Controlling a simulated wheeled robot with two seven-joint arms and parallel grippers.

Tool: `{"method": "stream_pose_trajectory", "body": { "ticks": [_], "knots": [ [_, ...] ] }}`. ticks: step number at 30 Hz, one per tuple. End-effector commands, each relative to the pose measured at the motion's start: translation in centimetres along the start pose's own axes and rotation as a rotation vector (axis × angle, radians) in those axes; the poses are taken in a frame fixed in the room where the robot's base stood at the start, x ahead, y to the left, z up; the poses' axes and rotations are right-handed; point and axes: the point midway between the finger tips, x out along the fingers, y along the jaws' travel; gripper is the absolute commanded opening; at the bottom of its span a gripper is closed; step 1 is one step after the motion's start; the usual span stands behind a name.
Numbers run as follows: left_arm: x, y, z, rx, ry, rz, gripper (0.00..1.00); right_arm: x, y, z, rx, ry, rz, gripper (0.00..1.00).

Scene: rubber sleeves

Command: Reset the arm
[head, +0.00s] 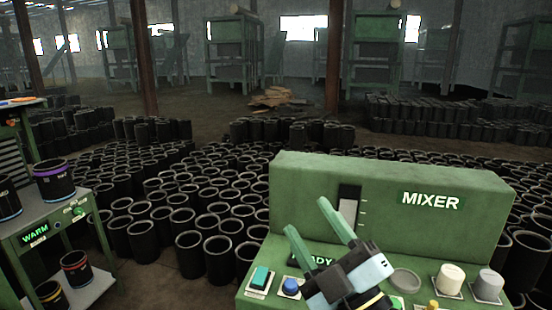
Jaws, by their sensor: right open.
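My right gripper (309,228) is in the lower middle of the head view, in front of the green mixer console (390,180). Its two green fingers stand apart with nothing between them, pointing up and left. The gripper body covers part of the console's control shelf and part of a lit sign ending in "DY". Whether it touches the console I cannot tell. My left gripper is not in the view.
A teal button (260,277), a blue knob (290,286) and white and grey knobs (451,278) sit on the console shelf. A cart (60,232) with black sleeves, one purple-banded (53,182), stands left. Many black sleeves crowd the floor behind.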

Motion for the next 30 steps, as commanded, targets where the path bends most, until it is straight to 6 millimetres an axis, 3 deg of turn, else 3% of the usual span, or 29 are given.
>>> {"method": "stream_pose_trajectory", "body": {
  "ticks": [1, 3, 6, 9, 12, 15, 24, 30],
  "knots": [
    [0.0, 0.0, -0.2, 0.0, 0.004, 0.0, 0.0, -1.6, -0.5, 3.0, 0.084, -0.153, -0.011, 0.53],
    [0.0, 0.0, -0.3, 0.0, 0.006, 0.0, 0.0, -4.5, -1.6, 7.0, 0.195, -0.37, -0.034, 0.53],
    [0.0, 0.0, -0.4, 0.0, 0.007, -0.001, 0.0, -10.0, -3.8, 11.8, 0.346, -0.678, -0.085, 0.53],
    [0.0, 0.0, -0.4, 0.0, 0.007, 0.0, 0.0, -16.6, -6.4, 14.7, 0.478, -0.965, -0.153, 0.53],
    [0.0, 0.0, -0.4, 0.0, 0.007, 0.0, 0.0, -22.9, -8.7, 15.7, 0.586, -1.208, -0.227, 0.53],
    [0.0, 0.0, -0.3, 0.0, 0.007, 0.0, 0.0, -28.1, -10.3, 15.4, 0.669, -1.398, -0.297, 0.53],
    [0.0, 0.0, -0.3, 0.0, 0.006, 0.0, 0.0, -40.2, -12.7, 11.3, 0.843, -1.829, -0.493, 0.53],
    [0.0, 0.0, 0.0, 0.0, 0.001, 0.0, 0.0, -41.7, -17.1, 14.8, 0.836, -1.84, -0.507, 0.53]
  ]
}}
